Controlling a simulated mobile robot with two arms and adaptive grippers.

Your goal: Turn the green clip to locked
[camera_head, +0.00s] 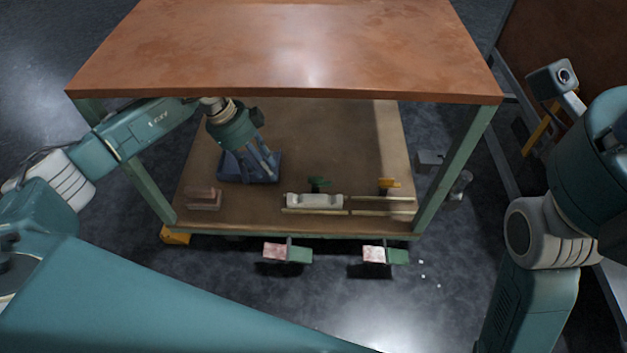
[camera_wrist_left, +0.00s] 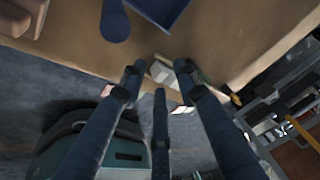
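The green clip (camera_head: 318,184) is small and sits just behind a pale tube or block (camera_head: 315,200) on the table's lower shelf in the head view. I cannot tell its turn or whether it touches the pale piece. My left gripper (camera_head: 268,168) reaches under the tabletop, pointing down over the blue tray, left of and behind the clip. In the left wrist view its dark fingers (camera_wrist_left: 158,80) are spread, with nothing held. The pale piece (camera_wrist_left: 160,70) shows beyond them; I cannot make out the clip there. My right gripper is out of view.
The brown tabletop (camera_head: 290,50) hangs over the shelf (camera_head: 330,150), with green legs at the sides. A blue tray (camera_head: 233,170), pinkish blocks (camera_head: 203,197) and a yellow clip (camera_head: 390,183) are on the shelf. Two green pieces with pale pads (camera_head: 298,254) (camera_head: 398,256) jut below the front edge.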

